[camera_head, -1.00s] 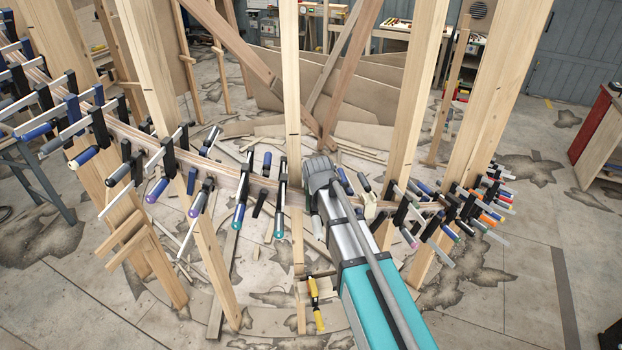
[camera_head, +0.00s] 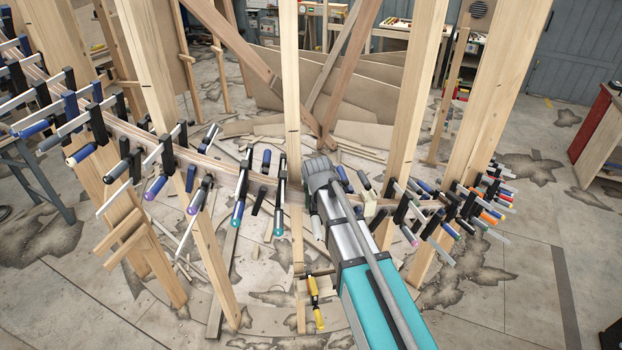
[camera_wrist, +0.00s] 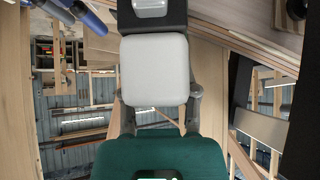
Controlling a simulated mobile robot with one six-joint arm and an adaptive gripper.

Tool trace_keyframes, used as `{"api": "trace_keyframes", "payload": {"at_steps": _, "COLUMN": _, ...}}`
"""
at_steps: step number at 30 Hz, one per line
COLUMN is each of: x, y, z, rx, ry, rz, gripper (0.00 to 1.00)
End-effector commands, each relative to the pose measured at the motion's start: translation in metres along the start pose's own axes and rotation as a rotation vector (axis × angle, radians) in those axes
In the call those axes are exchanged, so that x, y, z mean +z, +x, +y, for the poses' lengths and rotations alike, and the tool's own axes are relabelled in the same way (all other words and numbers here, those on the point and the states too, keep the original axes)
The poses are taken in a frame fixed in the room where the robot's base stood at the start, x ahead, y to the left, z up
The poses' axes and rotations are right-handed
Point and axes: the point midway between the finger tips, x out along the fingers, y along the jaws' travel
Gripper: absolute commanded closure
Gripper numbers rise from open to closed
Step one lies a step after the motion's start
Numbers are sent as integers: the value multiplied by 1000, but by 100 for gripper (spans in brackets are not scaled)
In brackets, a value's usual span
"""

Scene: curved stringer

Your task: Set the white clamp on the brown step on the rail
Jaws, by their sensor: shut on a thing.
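The white clamp shows in the wrist view as a rounded white block (camera_wrist: 155,70) with a dark part above it. My gripper (camera_wrist: 160,108) is shut on it, one grey finger at each side. In the head view, the grey end of my arm is at the rail beside the middle post and hides the fingers. The curved laminated wooden rail (camera_head: 222,170) runs across the posts, and some of it is behind my arm. I cannot pick out the brown step with certainty. A cream piece (camera_head: 371,204) shows just right of my arm; I cannot tell whether it belongs to the held clamp.
Several bar clamps (camera_head: 245,190) crowd the rail to the left, and more (camera_head: 470,210) to the right. Upright wooden posts (camera_head: 291,110) stand close to my arm. A yellow-handled clamp (camera_head: 315,302) hangs low by the middle post. Open floor lies at the right.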

Motion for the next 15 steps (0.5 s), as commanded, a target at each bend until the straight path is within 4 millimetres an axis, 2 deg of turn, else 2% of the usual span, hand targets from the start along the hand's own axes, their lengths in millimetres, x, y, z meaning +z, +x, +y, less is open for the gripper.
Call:
{"api": "trace_keyframes", "payload": {"at_steps": 8, "x": 0, "y": 0, "z": -2, "rx": -1, "ry": -1, "rz": 1, "gripper": 100}}
{"api": "trace_keyframes", "payload": {"at_steps": 9, "x": 0, "y": 0, "z": -1, "rx": -1, "ry": -1, "rz": 1, "gripper": 59}}
{"api": "trace_keyframes", "payload": {"at_steps": 15, "x": 0, "y": 0, "z": -1, "rx": -1, "ry": -1, "rz": 1, "gripper": 21}}
